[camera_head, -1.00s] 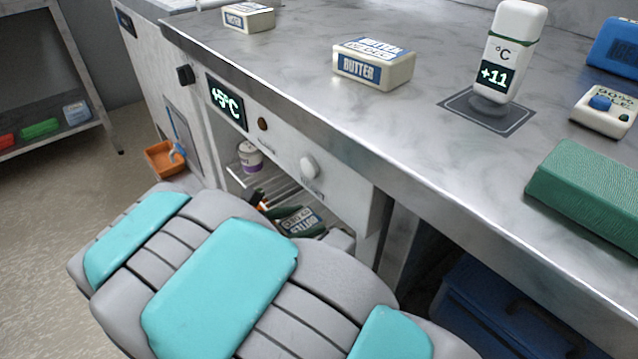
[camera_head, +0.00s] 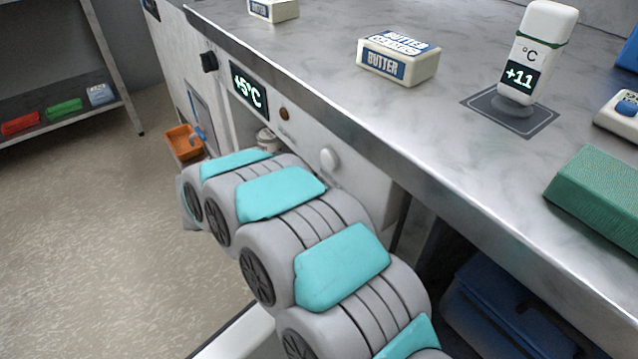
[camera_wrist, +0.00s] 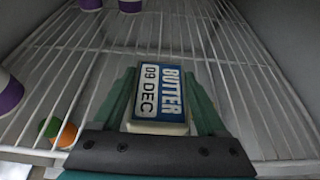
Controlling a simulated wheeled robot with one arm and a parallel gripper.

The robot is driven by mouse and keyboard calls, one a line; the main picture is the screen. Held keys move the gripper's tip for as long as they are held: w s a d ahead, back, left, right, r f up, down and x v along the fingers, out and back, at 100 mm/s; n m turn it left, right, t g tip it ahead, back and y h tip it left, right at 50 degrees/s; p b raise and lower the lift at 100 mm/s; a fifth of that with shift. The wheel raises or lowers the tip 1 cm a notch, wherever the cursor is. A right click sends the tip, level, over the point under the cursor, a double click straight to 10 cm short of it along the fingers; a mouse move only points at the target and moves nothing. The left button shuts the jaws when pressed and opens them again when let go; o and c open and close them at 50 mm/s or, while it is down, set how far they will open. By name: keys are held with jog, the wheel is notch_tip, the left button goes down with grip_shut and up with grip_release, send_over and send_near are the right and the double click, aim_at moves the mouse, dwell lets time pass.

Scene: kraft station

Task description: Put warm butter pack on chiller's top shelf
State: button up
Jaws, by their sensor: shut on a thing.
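In the head view, the chiller front (camera_head: 305,150) shows a +5°C display (camera_head: 249,90). My arm covers most of its opening and hides my gripper and the held pack there.
In the wrist view, purple-and-white tubs (camera_wrist: 8,95) stand at the left and far side, with an orange-and-green item (camera_wrist: 60,131) at near left. Wires around the pack are clear. Other butter packs (camera_head: 398,60) and a +11 thermometer (camera_head: 530,60) are on the counter (camera_head: 440,130).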

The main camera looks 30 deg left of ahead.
jog(key=shift+f, duration=0.1)
jog(key=o, duration=1.6)
jog(key=shift+c, duration=0.2)
jog(key=shift+s+a+r, duration=0.2)
jog(key=v, duration=1.1)
jog(key=shift+s+b, duration=0.3)
